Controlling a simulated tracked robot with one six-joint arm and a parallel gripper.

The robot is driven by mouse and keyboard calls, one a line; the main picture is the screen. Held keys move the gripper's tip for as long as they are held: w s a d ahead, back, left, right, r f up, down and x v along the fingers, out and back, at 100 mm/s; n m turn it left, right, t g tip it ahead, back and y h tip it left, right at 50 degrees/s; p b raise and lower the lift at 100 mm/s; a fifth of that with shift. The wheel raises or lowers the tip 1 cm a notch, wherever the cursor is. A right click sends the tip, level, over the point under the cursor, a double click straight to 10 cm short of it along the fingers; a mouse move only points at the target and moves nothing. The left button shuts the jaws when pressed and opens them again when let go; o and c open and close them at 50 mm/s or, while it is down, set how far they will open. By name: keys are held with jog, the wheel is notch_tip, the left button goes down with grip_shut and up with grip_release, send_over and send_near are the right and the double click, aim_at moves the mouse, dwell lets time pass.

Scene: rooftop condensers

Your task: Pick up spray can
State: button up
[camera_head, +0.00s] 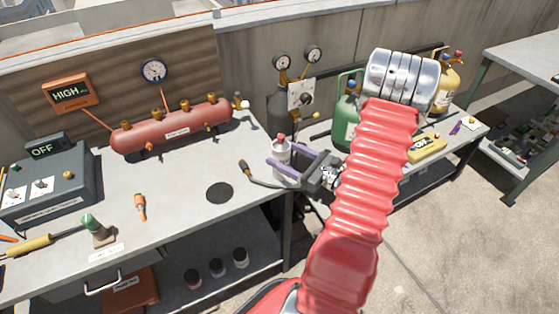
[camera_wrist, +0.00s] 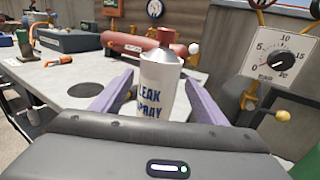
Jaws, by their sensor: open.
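The spray can (camera_head: 281,157) is a white upright cylinder with a red cap near the right edge of the left bench. In the wrist view the spray can (camera_wrist: 159,85) reads "LEAK SPRAY" and its lower end is hidden behind my gripper's body. My gripper (camera_head: 272,154) is open, with its two purple fingers pointing toward the can. In the wrist view one finger of my gripper (camera_wrist: 159,93) is on each side of the can, with the can between them. I cannot tell whether either finger touches it.
A red tank (camera_head: 172,128) lies behind on the bench (camera_head: 165,215). A gauge panel (camera_wrist: 275,62) stands close on the right. A torch-like tool (camera_head: 262,178) lies by the bench edge near my gripper. A dark round disc (camera_head: 219,193) lies left of the can with clear bench around it.

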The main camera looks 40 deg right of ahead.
jog(key=shift+w, duration=0.1)
jog(key=shift+w+a, duration=0.2)
jog(key=shift+w, duration=0.6)
jog(key=shift+w+a, duration=0.2)
jog(key=shift+w, duration=0.6)
jog(key=shift+w+a, duration=0.2)
jog(key=shift+w, duration=0.6)
jog(key=c, duration=1.4)
jog(key=shift+r, duration=5)
